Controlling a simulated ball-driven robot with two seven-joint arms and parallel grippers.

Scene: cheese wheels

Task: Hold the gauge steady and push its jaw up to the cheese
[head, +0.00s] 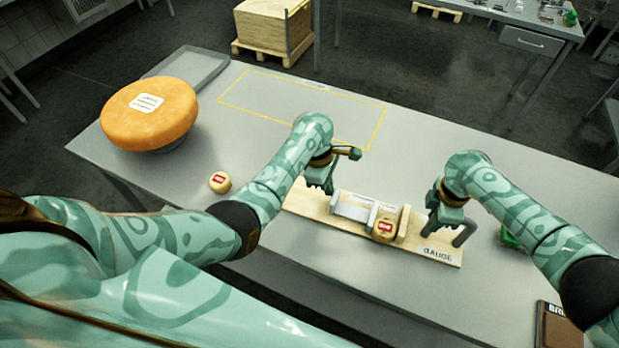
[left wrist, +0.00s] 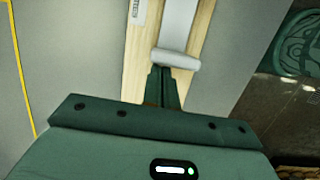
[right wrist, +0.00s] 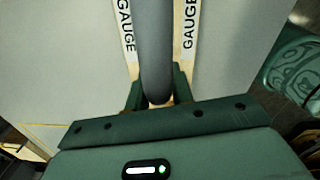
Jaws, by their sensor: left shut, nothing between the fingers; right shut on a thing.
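The gauge is a pale wooden board (head: 305,205) marked GAUGE, with a grey sliding jaw (head: 352,211) and a wooden stop. A small cheese (head: 386,231) with a red label sits between jaw and stop; I cannot tell whether the jaw touches it. My left gripper (head: 327,188) is shut and empty at the jaw's left end. In the left wrist view its fingertips (left wrist: 162,72) are right at the jaw's grey crossbar (left wrist: 175,60); contact is unclear. My right gripper (head: 440,212) is shut on the gauge's dark grey handle (head: 465,233), also in the right wrist view (right wrist: 155,45).
Another small cheese (head: 220,182) lies left of the gauge on the table. A big orange cheese wheel (head: 150,113) stands at the far left, before a grey tray (head: 190,75). A yellow-outlined area (head: 300,103) behind is empty. A dark brown item (head: 552,325) lies at front right.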

